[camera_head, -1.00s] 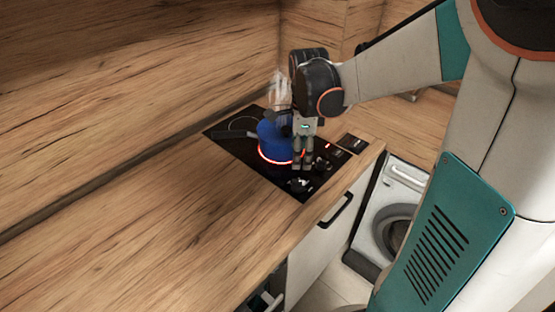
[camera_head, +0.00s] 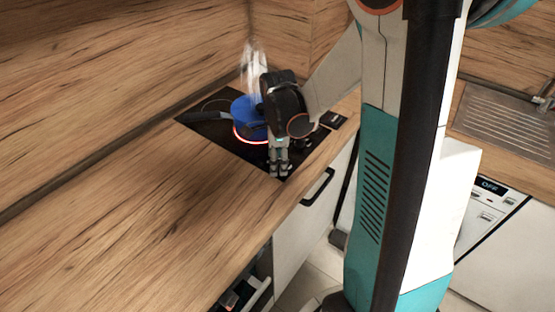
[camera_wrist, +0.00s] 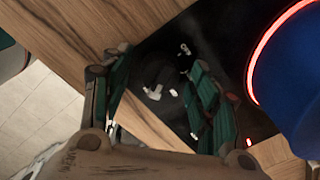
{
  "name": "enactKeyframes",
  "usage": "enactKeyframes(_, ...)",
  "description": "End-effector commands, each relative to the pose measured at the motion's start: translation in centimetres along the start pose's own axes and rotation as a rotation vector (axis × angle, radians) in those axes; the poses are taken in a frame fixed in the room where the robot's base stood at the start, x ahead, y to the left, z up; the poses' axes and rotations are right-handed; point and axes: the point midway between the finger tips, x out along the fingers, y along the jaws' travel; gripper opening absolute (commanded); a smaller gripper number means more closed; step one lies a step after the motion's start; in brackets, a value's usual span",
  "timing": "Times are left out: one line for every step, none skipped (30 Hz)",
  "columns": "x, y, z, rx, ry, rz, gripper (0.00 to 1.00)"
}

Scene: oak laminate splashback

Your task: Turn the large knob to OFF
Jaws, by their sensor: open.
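My gripper (camera_head: 279,170) is open over the front corner of the black cooktop (camera_head: 215,133). In the wrist view its two fingers (camera_wrist: 158,75) stand apart. A dark knob with white marks (camera_wrist: 152,92) shows between and below them; I cannot tell whether they touch it. In the head view my gripper hides this knob. Another dark control with a white mark (camera_wrist: 185,49) lies beyond it in the wrist view. Which knob is larger, and their settings, are too dark to read. A blue pot (camera_head: 243,110) stands on a glowing red ring.
The pot also shows close on the right in the wrist view (camera_wrist: 295,75). Steam (camera_head: 254,65) rises behind it. The wooden countertop (camera_head: 130,195) is clear on the left. A white appliance (camera_head: 490,205) with an OFF display stands at right, below a metal drainboard (camera_head: 505,118).

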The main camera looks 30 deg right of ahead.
Motion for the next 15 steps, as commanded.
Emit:
enactKeyframes(-0.02, 0.00, 0.00, 0.000, 0.000, 0.000, 0.55)
enactKeyframes(-0.03, 0.00, 0.00, 0.000, 0.000, 0.000, 0.55)
enactKeyframes(-0.03, 0.00, 0.00, 0.000, 0.000, 0.000, 0.55)
enactKeyframes(-0.04, 0.00, 0.00, 0.000, 0.000, 0.000, 0.55)
enactKeyframes(-0.04, 0.00, 0.00, 0.000, 0.000, 0.000, 0.48)
enactKeyframes(-0.04, 0.00, 0.00, 0.000, 0.000, 0.000, 0.39)
enactKeyframes(-0.04, 0.01, 0.00, 0.000, 0.000, 0.000, 0.33)
enactKeyframes(-0.04, 0.00, 0.00, 0.000, 0.000, 0.000, 0.26)
enactKeyframes(-0.04, 0.00, 0.00, 0.000, 0.000, 0.000, 0.17)
enactKeyframes(-0.04, 0.01, 0.00, 0.000, 0.000, 0.000, 0.11)
enactKeyframes(-0.04, 0.01, 0.00, 0.000, 0.000, 0.000, 0.11)
enactKeyframes(-0.04, 0.01, 0.00, 0.000, 0.000, 0.000, 0.11)
enactKeyframes(-0.04, 0.01, 0.00, 0.000, 0.000, 0.000, 0.11)
enactKeyframes(-0.04, 0.01, 0.00, 0.000, 0.000, 0.000, 0.11)
enactKeyframes(-0.04, 0.01, 0.00, -0.001, 0.000, 0.000, 0.11)
